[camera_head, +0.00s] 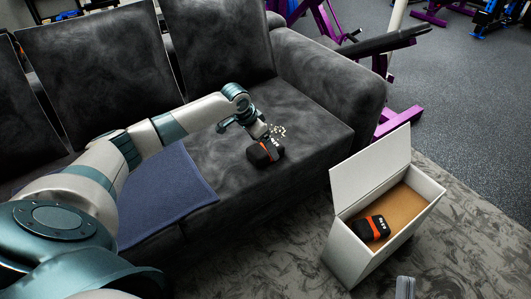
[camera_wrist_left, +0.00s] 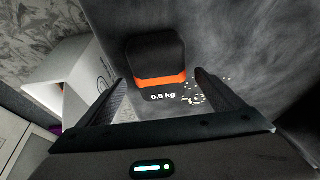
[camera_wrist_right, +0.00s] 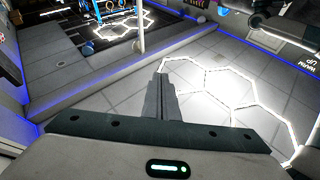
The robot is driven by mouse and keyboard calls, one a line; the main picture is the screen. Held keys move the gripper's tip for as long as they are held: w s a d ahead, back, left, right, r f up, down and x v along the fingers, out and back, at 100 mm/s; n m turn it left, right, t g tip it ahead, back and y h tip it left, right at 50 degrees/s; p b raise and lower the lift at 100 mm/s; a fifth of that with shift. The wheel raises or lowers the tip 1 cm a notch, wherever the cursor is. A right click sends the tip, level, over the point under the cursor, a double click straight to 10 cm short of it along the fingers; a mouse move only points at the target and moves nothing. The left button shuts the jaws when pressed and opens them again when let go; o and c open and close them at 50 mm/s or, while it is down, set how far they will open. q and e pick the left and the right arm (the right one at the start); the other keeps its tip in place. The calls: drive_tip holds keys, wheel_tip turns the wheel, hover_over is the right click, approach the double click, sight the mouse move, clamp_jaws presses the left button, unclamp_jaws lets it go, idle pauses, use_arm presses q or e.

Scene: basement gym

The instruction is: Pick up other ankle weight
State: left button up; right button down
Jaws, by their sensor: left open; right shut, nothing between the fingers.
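A black ankle weight (camera_head: 264,153) with an orange band lies on the grey sofa seat (camera_head: 310,140). A second ankle weight (camera_head: 371,228), black and orange, lies inside the open white box (camera_head: 350,257) on the floor. My right gripper (camera_head: 405,288) shows at the bottom edge of the head view. Its fingers (camera_wrist_right: 162,85) are shut and empty.
Pale crumbs (camera_head: 279,130) lie on the seat beside the weight. A blue towel (camera_head: 165,195) is spread on the sofa to the left. The box's raised lid (camera_head: 370,165) stands between sofa and gym floor. A purple bench frame (camera_head: 398,122) stands behind the sofa arm.

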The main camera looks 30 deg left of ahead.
use_arm(q)
drive_tip(key=shift+b+x, duration=0.35)
drive_tip(key=shift+x, duration=1.15)
use_arm(e)
drive_tip(key=r, duration=0.1)
drive_tip(key=s+r+t, duration=0.1)
drive_tip(key=t, duration=0.1)
drive_tip(key=shift+s+d+r, duration=0.2)
drive_tip(key=shift+d+r, duration=0.05)
drive_tip(key=shift+r, duration=0.15)
use_arm(q)
drive_tip(key=shift+c, duration=0.3)
drive_tip(key=c, duration=1.5)
